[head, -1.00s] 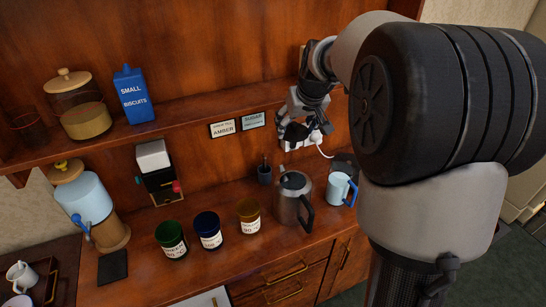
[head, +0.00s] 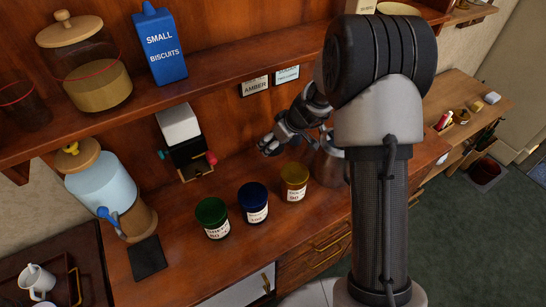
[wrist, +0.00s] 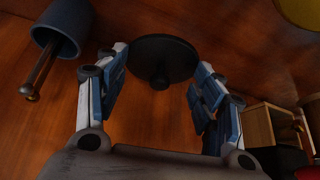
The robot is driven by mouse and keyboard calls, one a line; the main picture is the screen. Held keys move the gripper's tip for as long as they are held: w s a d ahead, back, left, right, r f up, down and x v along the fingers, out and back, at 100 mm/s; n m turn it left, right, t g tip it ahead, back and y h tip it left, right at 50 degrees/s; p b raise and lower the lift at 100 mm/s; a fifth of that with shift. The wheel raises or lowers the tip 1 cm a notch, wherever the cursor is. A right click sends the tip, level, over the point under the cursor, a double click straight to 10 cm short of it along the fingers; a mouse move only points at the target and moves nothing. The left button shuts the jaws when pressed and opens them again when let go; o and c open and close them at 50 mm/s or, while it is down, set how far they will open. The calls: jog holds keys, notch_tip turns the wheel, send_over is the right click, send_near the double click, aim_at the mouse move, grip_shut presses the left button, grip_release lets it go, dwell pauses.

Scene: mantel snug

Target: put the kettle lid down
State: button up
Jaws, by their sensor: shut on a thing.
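The kettle lid (wrist: 165,58) is a dark round disc with a small knob, in the wrist view. It sits between the fingertips of my gripper (wrist: 160,80), which is shut on it. In the head view my gripper (head: 269,147) is left of the kettle, near the back wall behind the jars; I cannot make out the lid there. The grey metal kettle (head: 328,165) stands on the counter, partly hidden by my arm. I cannot tell whether the lid touches a surface.
Green (head: 212,217), blue (head: 253,202) and amber (head: 294,181) jars stand along the counter (head: 205,275). A dark pot (wrist: 62,28) holding a wooden-handled thing is close by in the wrist view. A black square mat (head: 147,258) lies left. A shelf (head: 210,82) runs above.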

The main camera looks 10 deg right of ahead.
notch_tip(320, 180, down, 7)
jog(key=shift+r+b, duration=0.2)
jog(key=shift+b, duration=0.85)
jog(key=shift+f, duration=0.15)
jog(key=o, duration=1.1)
jog(key=shift+r, duration=0.2)
